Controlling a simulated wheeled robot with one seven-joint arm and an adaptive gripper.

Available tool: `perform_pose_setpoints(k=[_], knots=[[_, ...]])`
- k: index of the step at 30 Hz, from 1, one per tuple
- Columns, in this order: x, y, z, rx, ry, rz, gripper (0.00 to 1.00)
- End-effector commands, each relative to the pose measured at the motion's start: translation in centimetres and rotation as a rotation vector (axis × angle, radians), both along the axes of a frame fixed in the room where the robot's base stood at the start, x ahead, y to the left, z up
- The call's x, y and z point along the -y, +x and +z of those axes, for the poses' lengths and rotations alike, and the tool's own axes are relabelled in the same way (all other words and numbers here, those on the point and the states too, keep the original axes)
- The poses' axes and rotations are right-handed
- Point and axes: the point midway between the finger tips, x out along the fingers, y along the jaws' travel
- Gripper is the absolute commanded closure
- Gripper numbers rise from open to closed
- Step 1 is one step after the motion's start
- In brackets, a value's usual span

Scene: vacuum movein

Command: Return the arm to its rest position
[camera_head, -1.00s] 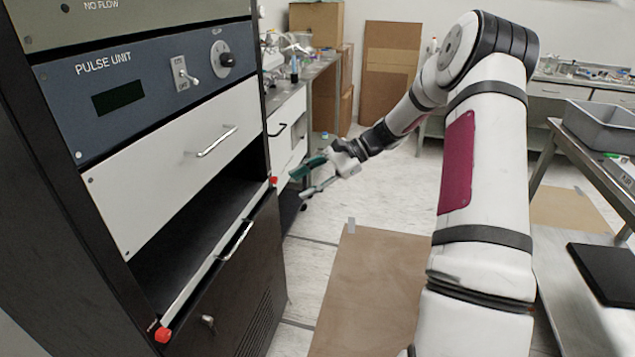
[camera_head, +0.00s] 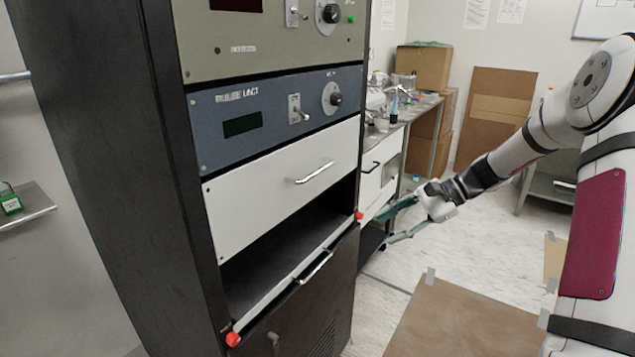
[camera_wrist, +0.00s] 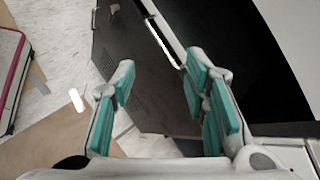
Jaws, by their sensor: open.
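My arm reaches in from the right in the head view, bent at the elbow. My gripper (camera_head: 392,222) is open and empty, beside the right edge of the dark equipment rack (camera_head: 105,150). Its teal-padded fingers (camera_wrist: 160,100) are spread apart in the wrist view, with nothing between them but the rack's dark front and some floor behind. From the head view I cannot tell whether the fingers touch the rack; they look apart from it.
The rack has a white drawer (camera_head: 285,185) above an open dark bay with red-tipped corners (camera_head: 233,339). A side bench (camera_head: 415,110) with lab items stands behind. Brown sheets (camera_head: 460,320) lie on the pale floor. A cardboard box (camera_head: 424,68) sits at the back.

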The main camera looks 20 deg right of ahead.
Motion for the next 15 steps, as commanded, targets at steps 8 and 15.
perform_pose_setpoints(k=[8,15], knots=[[-3.5,-2.4,3.3,0.021,-0.138,0.124,0.59],[-8.9,-8.7,9.1,0.087,-0.413,0.365,0.59]])
